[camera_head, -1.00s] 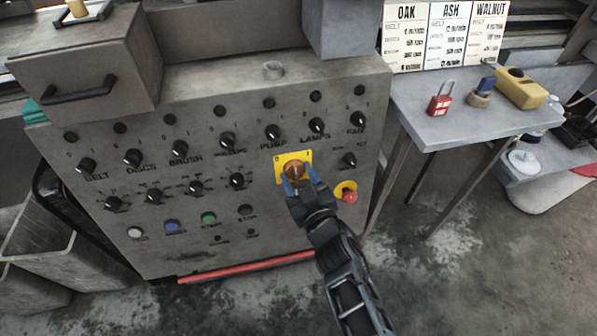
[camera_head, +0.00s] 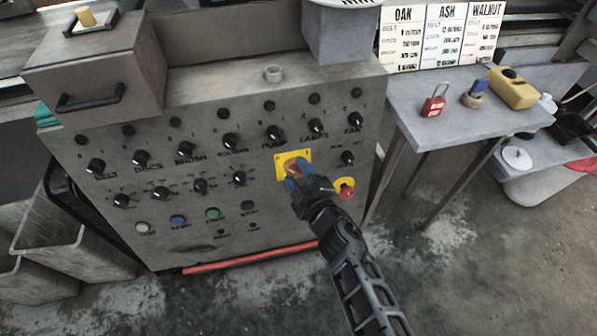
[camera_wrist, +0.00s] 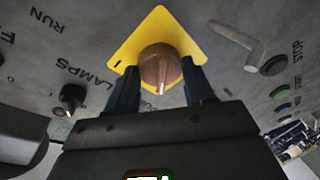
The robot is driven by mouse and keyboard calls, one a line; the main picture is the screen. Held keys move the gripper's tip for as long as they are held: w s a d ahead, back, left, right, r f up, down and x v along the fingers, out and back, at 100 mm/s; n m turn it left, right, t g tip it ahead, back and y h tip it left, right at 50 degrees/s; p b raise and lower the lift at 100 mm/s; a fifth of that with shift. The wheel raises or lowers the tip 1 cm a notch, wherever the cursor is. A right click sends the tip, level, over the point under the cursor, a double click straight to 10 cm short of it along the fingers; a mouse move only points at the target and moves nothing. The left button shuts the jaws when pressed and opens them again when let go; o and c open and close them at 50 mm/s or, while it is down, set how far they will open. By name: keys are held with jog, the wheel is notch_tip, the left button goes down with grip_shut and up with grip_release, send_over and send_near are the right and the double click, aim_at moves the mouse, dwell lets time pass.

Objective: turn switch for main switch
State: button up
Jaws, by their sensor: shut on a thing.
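The main switch is a brown rotary knob (camera_head: 294,167) on a yellow plate (camera_head: 281,158) at the right of the grey control panel. The knob (camera_wrist: 160,66) also shows in the wrist view, with a pale pointer line towards my gripper. The yellow plate (camera_wrist: 157,28) looks like a tilted diamond there. My gripper (camera_head: 293,181) is shut on the knob. In the wrist view its two blue-grey fingers (camera_wrist: 161,78) stand on either side of the knob. In the head view the gripper hides the lower part of the plate.
A red emergency button (camera_head: 346,191) sits close to the right of my gripper. A black LAMPS knob (camera_wrist: 72,97) is nearby. A side table (camera_head: 430,130) at the right holds a red padlock (camera_head: 433,105) and a yellow object (camera_head: 512,90).

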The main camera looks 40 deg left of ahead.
jog(key=shift+s, duration=0.1)
dwell(0.4)
jog(key=o, duration=1)
jog(key=shift+o, duration=0.2)
jog(key=p+v, duration=0.5)
jog(key=v, duration=0.2)
jog(key=shift+d+p, duration=0.3)
jog(key=shift+p, duration=0.05)
jog(key=shift+s+r, duration=0.1)
